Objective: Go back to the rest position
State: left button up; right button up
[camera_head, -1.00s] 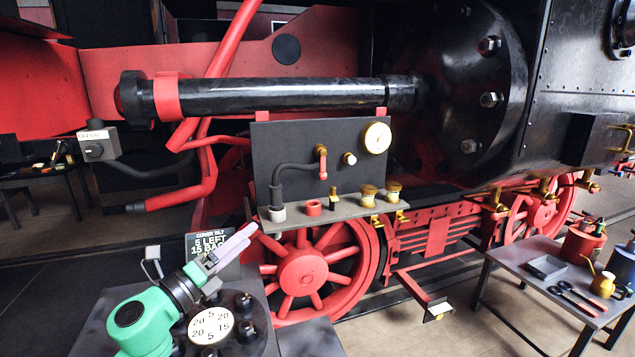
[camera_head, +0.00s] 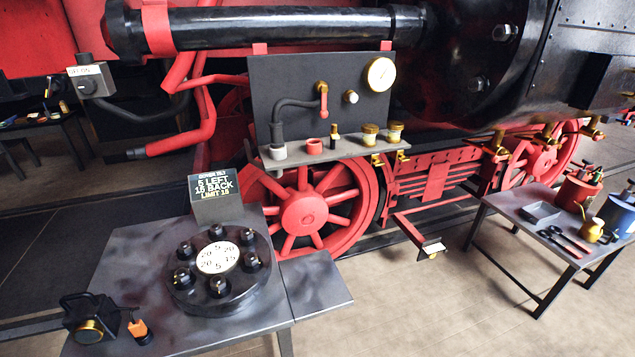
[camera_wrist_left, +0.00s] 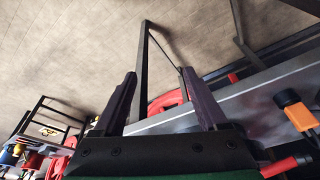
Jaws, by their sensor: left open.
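My left gripper (camera_wrist_left: 160,100) shows in the left wrist view with its two dark fingers spread apart and nothing between them. Beyond the fingers are the floor and table legs. Neither of my grippers is in the head view. The work table (camera_head: 125,260) at the lower left carries a round black cover (camera_head: 215,308) with several studs and a white numbered dial (camera_head: 217,258). A sign (camera_head: 217,192) reading "5 LEFT, 15 BACK, LIMIT 15" stands behind the cover.
A black device (camera_head: 90,318) and an orange-and-black item (camera_head: 139,328) lie at the table's front left. A second table (camera_head: 520,235) with tools and cans stands at right. The locomotive's red wheel (camera_head: 305,212) and a gauge panel (camera_head: 320,100) are behind. Floor between the tables is clear.

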pick_arm(q)
jog(key=s+f+g+b, duration=0.1)
jog(key=s+f+b, duration=0.1)
jog(key=f, duration=1.1)
jog(key=s+f+b, duration=0.3)
jog(key=f, duration=1)
jog(key=s+a+f+g+b, duration=0.1)
jog(key=s+a+f+b, duration=0.2)
jog(key=s+f, duration=1.1)
jog(key=shift+s+f, duration=0.35)
jog(key=shift+f, duration=0.2)
jog(key=shift+a, duration=0.1)
